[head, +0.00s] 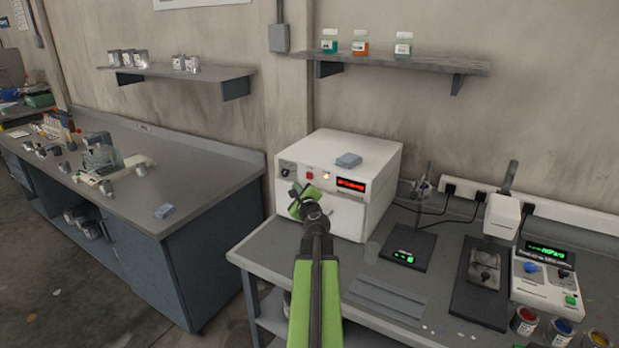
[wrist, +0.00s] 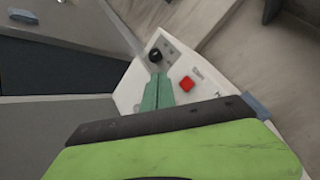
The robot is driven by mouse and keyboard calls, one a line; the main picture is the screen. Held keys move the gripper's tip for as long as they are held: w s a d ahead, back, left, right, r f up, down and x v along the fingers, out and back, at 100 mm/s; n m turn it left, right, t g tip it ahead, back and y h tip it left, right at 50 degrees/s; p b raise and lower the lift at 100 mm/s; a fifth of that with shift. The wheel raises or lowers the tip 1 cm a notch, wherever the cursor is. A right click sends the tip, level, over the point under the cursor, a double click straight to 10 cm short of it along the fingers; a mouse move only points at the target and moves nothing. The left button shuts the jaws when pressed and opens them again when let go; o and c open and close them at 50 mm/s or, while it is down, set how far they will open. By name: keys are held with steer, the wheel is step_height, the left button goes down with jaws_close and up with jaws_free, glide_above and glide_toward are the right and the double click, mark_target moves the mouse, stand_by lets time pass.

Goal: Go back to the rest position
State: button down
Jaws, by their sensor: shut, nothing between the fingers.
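My gripper (head: 300,190) is in front of the white box-shaped instrument (head: 375,152), near the left part of its front panel, in the head view. In the wrist view my gripper's green fingers (wrist: 157,92) are together and hold nothing. Behind them the panel shows a black knob (wrist: 155,55) and a red button (wrist: 187,83). I cannot tell whether the fingertips touch the panel. My green arm hides part of the bench front below the instrument.
The right bench (head: 385,298) carries a black scale (head: 410,247), a stand device (head: 486,265), a control box (head: 543,283) and paint cans (head: 525,320). A grey-blue block (head: 348,160) lies on the instrument. Shelves (head: 430,63) hang above. The left bench (head: 205,170) stands apart, with floor between.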

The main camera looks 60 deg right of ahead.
stand_by(0.6)
